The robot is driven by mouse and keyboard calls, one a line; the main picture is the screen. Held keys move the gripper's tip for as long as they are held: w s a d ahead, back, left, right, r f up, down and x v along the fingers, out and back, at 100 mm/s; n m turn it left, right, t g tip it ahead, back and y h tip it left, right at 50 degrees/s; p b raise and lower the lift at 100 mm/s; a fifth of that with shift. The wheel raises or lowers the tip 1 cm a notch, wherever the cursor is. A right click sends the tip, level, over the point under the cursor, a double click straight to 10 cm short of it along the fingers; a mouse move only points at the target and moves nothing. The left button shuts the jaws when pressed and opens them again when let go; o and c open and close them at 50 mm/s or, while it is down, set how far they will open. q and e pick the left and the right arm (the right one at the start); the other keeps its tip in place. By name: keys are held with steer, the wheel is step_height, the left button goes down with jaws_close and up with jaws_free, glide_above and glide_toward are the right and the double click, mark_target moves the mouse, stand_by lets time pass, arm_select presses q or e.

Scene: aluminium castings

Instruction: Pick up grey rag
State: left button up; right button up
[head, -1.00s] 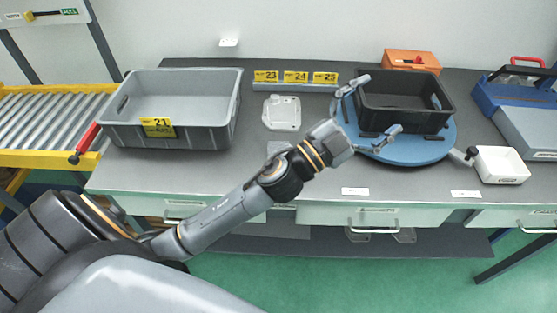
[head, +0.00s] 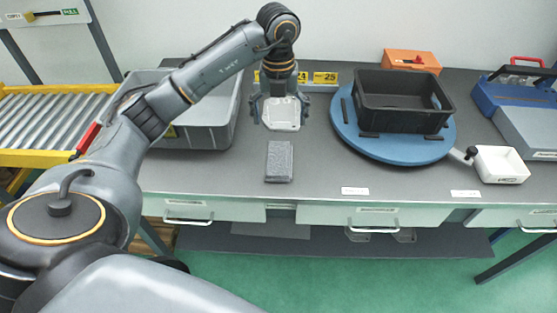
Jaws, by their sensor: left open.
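The grey rag (head: 279,162) lies flat as a folded rectangle on the grey workbench, near the middle and towards its front edge. Nothing covers it. My left gripper (head: 279,112) is open and points down, behind the rag. Its fingers stand on either side of a light grey aluminium casting (head: 281,114) that lies on the bench. I cannot tell whether the fingers touch the casting. My right gripper does not show.
A grey crate (head: 215,138) stands left of the rag, partly behind my arm. A blue turntable (head: 385,150) bearing a black crate (head: 402,118) is to the right. The bench around the rag is clear.

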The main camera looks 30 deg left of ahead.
arm_select(q)
steer(key=p, duration=0.1)
glide_above(279, 158)
steer(key=f, duration=0.8)
steer(key=shift+s+f, duration=0.15)
steer(key=shift+s, duration=0.05)
steer(key=shift+w+f+p, duration=0.15)
steer(key=shift+f+p, duration=1)
steer(key=shift+f, duration=1.5)
steer(key=c, duration=1.1)
